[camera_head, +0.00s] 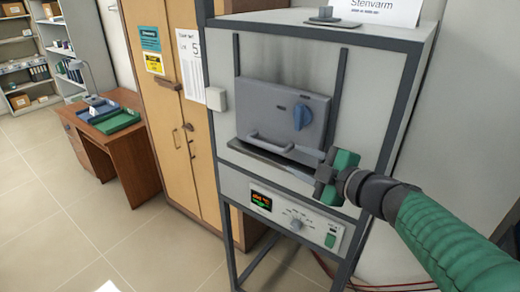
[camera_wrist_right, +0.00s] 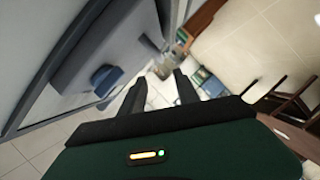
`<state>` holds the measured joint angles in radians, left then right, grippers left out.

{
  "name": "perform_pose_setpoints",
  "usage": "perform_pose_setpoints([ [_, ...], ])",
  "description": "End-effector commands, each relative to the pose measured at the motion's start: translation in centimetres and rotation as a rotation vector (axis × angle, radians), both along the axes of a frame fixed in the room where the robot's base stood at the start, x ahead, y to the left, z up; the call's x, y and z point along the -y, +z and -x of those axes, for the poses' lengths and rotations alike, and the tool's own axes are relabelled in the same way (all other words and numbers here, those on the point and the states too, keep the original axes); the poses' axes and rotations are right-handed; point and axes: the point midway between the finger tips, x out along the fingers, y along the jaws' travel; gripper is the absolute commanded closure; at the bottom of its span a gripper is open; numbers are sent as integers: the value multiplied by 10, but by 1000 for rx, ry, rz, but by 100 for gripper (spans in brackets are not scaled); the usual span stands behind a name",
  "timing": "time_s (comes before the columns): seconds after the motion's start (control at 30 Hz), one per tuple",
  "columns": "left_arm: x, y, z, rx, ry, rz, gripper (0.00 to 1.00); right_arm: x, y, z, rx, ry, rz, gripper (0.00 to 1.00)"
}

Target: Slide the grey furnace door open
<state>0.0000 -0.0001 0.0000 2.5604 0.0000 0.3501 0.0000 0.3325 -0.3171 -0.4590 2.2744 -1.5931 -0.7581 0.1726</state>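The grey furnace door (camera_head: 262,108) sits low between two dark vertical rails on the furnace front (camera_head: 225,122). No opening shows around it. It carries a blue knob (camera_head: 301,117) and a light grey bar handle (camera_head: 284,145) along its lower edge. My right gripper (camera_head: 322,176) is just right of and below the handle's right end; whether it touches is unclear. In the right wrist view the two dark fingers (camera_wrist_right: 160,93) are apart with nothing between them. The door (camera_wrist_right: 110,38) and knob (camera_wrist_right: 104,78) show to their left there. My left gripper is not in view.
A control panel (camera_head: 280,214) with a lit display is below the door. A dark ledge (camera_head: 262,158) juts out under the handle. A wooden cabinet (camera_head: 172,112) stands left of the furnace, and a desk (camera_head: 115,150) farther left. Open floor lies in front.

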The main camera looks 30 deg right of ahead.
Motion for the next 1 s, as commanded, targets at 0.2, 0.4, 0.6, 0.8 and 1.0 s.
perform_pose_setpoints([
  [0.2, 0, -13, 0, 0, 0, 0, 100, -4, -14, -54, -7, 3, -1, 62],
  [0.4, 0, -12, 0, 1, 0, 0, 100, -7, -24, -104, -6, 1, -1, 62],
  [0.6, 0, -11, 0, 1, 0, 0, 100, -9, -29, -136, -2, 0, -1, 62],
  [0.8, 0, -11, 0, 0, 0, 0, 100, -9, -31, -144, -1, -1, -1, 62],
  [1.0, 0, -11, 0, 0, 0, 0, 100, -9, -32, -144, -1, -1, -2, 69],
])
